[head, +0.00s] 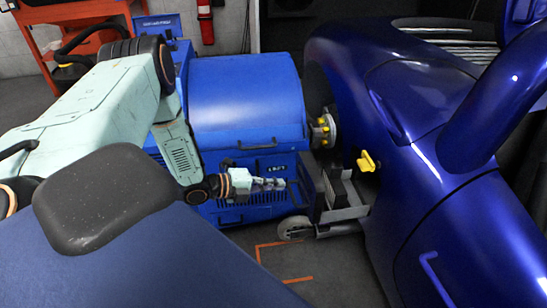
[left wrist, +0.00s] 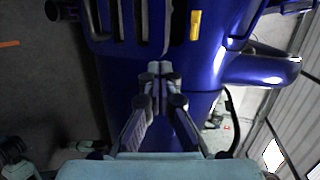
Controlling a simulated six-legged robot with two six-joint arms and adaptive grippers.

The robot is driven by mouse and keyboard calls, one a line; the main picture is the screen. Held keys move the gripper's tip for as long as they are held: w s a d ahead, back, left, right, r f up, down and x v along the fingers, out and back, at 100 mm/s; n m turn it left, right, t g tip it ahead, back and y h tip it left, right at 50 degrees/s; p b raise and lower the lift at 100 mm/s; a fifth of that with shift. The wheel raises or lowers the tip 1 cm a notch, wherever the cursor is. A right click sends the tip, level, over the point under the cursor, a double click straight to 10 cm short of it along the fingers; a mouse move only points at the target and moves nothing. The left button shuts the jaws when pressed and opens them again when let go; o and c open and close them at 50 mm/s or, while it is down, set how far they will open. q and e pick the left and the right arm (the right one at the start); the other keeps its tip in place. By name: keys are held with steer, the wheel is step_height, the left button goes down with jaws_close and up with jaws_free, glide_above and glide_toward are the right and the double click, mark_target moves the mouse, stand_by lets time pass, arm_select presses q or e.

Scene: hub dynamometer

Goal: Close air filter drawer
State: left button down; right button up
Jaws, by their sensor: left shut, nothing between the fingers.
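The blue dynamometer unit (head: 248,95) stands in the middle of the head view, with a handle and a small label on its front. Its lower front (head: 255,210) has a slotted panel, partly hidden behind my left gripper. I cannot tell the air filter drawer's outline there, nor how far out it stands. My left gripper (head: 280,184) is shut and empty, pointing right across this lower front. I cannot tell whether it touches it. In the left wrist view my closed fingers (left wrist: 153,70) show against a blue surface. My right gripper is not in view.
A shiny blue car (head: 440,130) fills the right side. A yellow hub (head: 322,130) and a yellow handle (head: 367,161) sit between unit and car. A small wheel (head: 294,228) stands at the unit's lower right. The floor (head: 335,275) in front is clear, with orange marks.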

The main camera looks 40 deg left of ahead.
mark_target(314, 183)
arm_select(q)
steer(key=b+x, duration=0.4)
steer(key=x, duration=0.6)
steer(key=shift+b, duration=0.3)
steer(key=shift+d, duration=0.1)
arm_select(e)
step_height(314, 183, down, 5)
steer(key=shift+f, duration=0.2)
arm_select(q)
steer(key=shift+w, duration=0.1)
